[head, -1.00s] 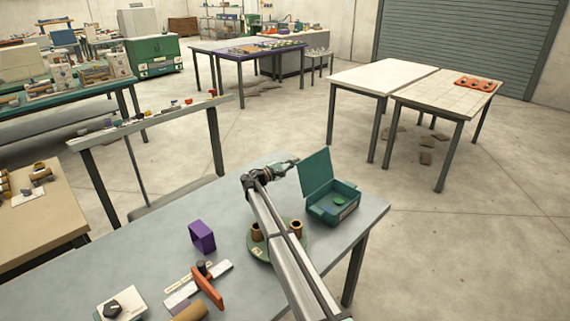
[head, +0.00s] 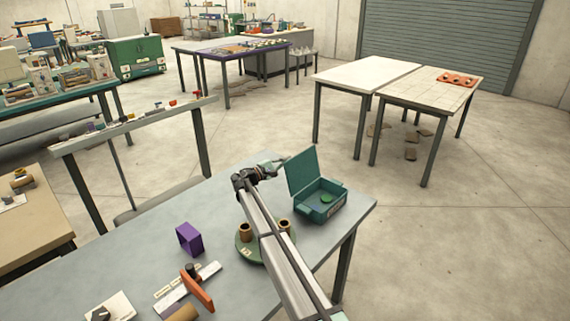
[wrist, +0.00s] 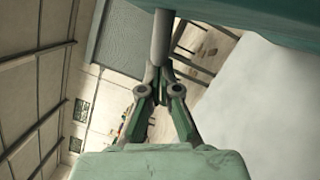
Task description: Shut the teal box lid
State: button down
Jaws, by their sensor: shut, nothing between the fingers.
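The teal box (head: 325,212) stands on the grey bench near its right corner, with a small green disc (head: 326,198) inside. Its lid (head: 302,171) is open and stands nearly upright along the box's far left side. My gripper (head: 284,161) is shut and empty, at the outer left side of the lid, with its tip close to the lid's left edge. In the wrist view my closed fingers (wrist: 160,45) point up toward a teal surface (wrist: 250,18), likely the lid, at the top. I cannot tell whether they touch it.
My arm crosses above a round green base (head: 246,253) with copper-coloured cups. A purple block (head: 189,239) and an orange-handled tool (head: 198,288) lie to the left on the bench (head: 130,260). The floor right of the bench is clear.

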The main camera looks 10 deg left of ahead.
jog(key=s+d+r+m+g+y+b, duration=0.25)
jog(key=s+d+m+b, duration=0.5)
jog(key=b, duration=0.65)
jog(key=s+d+f+m+y+b, duration=0.1)
jog(key=s+d+f+m+b, duration=0.1)
jog(key=d+m+b, duration=0.3)
jog(key=s+d+f+m+t+y+b, duration=0.1)
jog(key=s+d+f+m+b, duration=0.2)
jog(key=b, duration=0.7)
jog(key=shift+d+f+m, duration=0.45)
jog(key=shift+d+m, duration=0.7)
jog(key=shift+d, duration=0.35)
jog(key=shift+s+y, duration=0.1)
jog(key=shift+y, duration=0.15)
